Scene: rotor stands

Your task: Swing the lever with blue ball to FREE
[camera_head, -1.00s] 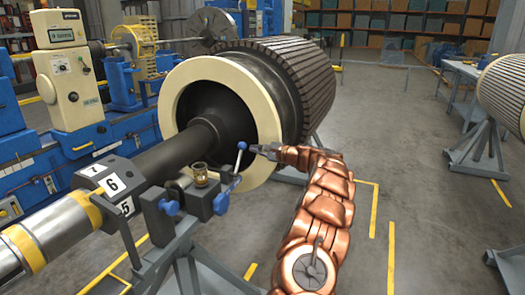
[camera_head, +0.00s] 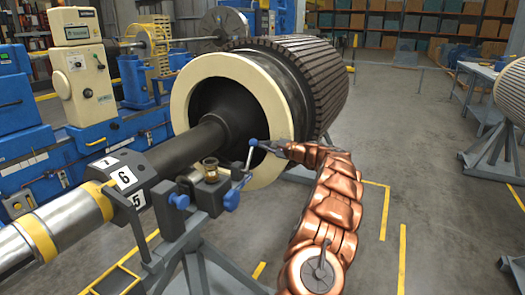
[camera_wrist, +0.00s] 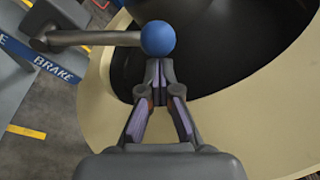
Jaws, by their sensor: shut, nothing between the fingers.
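The lever's blue ball (camera_head: 253,142) tops a grey rod (camera_head: 249,157) that rises from a blue-ended bracket on the stand in the head view. In the wrist view the blue ball (camera_wrist: 158,38) sits just beyond my fingertips, with the grey lever rod (camera_wrist: 95,38) running left from it. My gripper (camera_wrist: 158,66) is shut and empty, its tips at or very near the ball; I cannot tell whether they touch. In the head view my gripper (camera_head: 270,146) is right of the ball. A blue label (camera_wrist: 55,68) reads BRAKE; no FREE label is legible.
The rotor's cream ring (camera_head: 263,180) and dark hollow stand right behind the lever. The shaft (camera_head: 180,150) runs left to a numbered block (camera_head: 122,178). Open floor lies to the right.

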